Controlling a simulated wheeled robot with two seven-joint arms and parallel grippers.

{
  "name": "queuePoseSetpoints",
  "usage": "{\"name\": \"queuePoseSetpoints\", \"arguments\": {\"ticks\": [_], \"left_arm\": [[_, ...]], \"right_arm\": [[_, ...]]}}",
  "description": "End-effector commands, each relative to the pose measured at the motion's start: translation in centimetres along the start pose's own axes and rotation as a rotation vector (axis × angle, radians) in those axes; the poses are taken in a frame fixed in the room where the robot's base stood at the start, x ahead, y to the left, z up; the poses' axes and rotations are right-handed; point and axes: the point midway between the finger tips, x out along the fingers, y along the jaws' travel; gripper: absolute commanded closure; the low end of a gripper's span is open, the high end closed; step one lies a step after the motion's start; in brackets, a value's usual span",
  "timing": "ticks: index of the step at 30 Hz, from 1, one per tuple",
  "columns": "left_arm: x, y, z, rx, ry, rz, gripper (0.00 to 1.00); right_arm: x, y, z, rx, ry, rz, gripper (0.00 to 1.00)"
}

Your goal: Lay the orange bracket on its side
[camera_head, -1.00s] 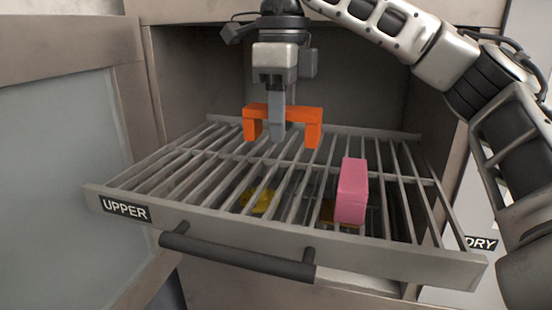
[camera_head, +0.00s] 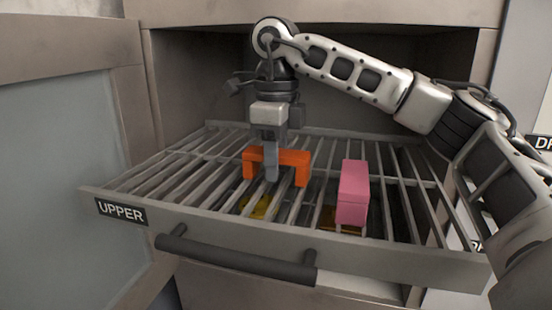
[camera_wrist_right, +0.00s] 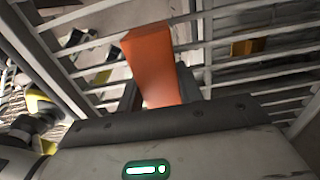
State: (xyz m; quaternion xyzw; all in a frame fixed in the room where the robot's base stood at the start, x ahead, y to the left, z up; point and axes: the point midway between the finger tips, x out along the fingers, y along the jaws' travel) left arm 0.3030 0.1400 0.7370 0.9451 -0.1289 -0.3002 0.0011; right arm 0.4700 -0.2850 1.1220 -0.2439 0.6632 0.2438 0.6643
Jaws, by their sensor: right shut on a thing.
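The orange bracket (camera_head: 294,158) is an upside-down U, with its bar on top and its legs pointing down. It is at the middle of the slatted rack (camera_head: 205,165), toward the back. My right gripper (camera_head: 271,175) comes from above and is shut on the bracket's top bar, a finger crossing its front. The leg ends are at or just above the slats; I cannot tell if they touch. In the right wrist view the bracket (camera_wrist_right: 152,65) shows as an orange block between the dark fingers. My left gripper is not in view.
A pink block (camera_head: 353,195) stands on the rack to the right of the bracket. Yellow things (camera_head: 258,205) show below the slats. The rack's front rail carries an UPPER label (camera_head: 121,212) and a dark handle (camera_head: 235,257). The left slats are clear.

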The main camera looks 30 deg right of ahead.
Motion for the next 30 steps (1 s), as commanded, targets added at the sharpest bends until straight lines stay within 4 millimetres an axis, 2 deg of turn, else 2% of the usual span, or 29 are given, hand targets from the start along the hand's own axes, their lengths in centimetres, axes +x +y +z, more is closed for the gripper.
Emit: {"name": "queuePoseSetpoints", "arguments": {"ticks": [2, 3, 5, 6, 13, 17, 20, 27, 30], "left_arm": [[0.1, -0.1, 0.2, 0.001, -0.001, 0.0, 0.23], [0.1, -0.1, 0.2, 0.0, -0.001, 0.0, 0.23], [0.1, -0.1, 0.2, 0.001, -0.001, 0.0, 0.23], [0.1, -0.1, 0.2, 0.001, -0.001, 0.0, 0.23], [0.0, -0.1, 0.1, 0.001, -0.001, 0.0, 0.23], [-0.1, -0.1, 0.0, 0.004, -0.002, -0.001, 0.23], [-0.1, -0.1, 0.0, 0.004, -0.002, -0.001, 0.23], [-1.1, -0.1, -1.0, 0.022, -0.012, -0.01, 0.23], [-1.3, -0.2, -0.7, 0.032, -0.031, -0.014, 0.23]], "right_arm": [[0.3, 0.0, 0.0, 0.0, -0.001, 0.0, 0.96], [0.4, 0.0, 0.0, 0.0, 0.0, 0.0, 0.61], [0.3, 0.0, 0.0, 0.0, 0.0, 0.0, 0.45], [0.3, 0.0, 0.0, 0.0, 0.0, 0.0, 0.42], [0.2, 0.0, 0.0, 0.0, 0.0, 0.0, 0.42], [-0.5, 0.0, 0.0, 0.0, -0.001, 0.0, 0.42], [-1.9, 0.0, 0.1, -0.001, -0.003, -0.002, 0.42], [-7.7, 0.0, 0.1, 0.0, -0.002, -0.003, 0.42], [-9.6, 0.0, 0.1, -0.001, -0.001, -0.003, 0.42]]}}
